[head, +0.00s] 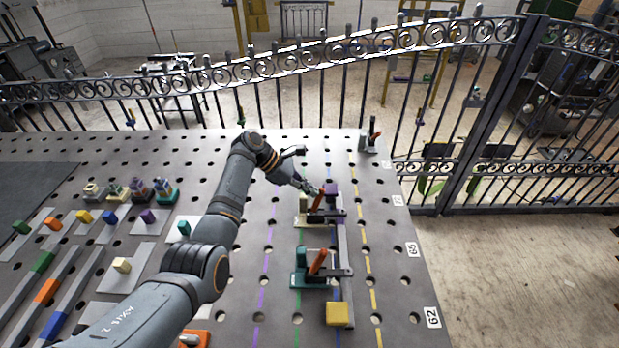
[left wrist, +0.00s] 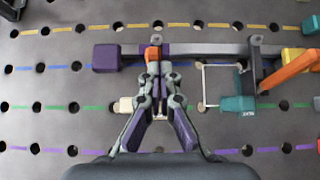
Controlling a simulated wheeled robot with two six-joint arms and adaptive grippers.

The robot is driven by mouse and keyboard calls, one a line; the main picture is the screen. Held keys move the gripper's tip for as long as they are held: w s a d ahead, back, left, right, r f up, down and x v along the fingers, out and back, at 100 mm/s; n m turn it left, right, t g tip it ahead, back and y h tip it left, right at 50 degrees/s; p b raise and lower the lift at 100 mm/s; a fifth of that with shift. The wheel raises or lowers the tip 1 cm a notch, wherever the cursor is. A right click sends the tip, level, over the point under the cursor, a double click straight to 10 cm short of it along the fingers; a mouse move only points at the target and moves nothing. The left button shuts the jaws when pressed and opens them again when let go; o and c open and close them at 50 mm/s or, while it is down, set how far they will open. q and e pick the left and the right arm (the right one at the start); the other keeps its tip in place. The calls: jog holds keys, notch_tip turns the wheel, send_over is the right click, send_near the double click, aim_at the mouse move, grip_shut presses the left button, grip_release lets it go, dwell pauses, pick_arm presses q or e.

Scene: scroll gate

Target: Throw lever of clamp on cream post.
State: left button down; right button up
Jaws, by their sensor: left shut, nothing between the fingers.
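The clamp on the cream post (head: 302,204) stands on the perforated table, with an orange-red lever (head: 318,200) and a dark arm reaching over a grey bar (head: 346,240). My left gripper (head: 312,189) is shut and empty, with its fingertips close beside this lever. In the left wrist view the lever's orange end (left wrist: 153,53) shows just beyond the fingertips (left wrist: 154,70); I cannot tell whether they touch. My right gripper is not in view.
A teal clamp (head: 299,280) with an orange lever (head: 317,262) stands nearer along the bar. A purple block (head: 331,188) and a yellow block (head: 337,314) sit by the bar's ends. Another clamp (head: 370,138) stands at the far edge. Coloured blocks fill the left.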

pick_arm(q)
jog(key=shift+d, duration=0.35)
jog(key=v, duration=1.2)
jog(key=shift+a, duration=0.25)
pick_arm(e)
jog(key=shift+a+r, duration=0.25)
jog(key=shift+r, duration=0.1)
pick_arm(q)
jog(key=shift+a+r, duration=0.1)
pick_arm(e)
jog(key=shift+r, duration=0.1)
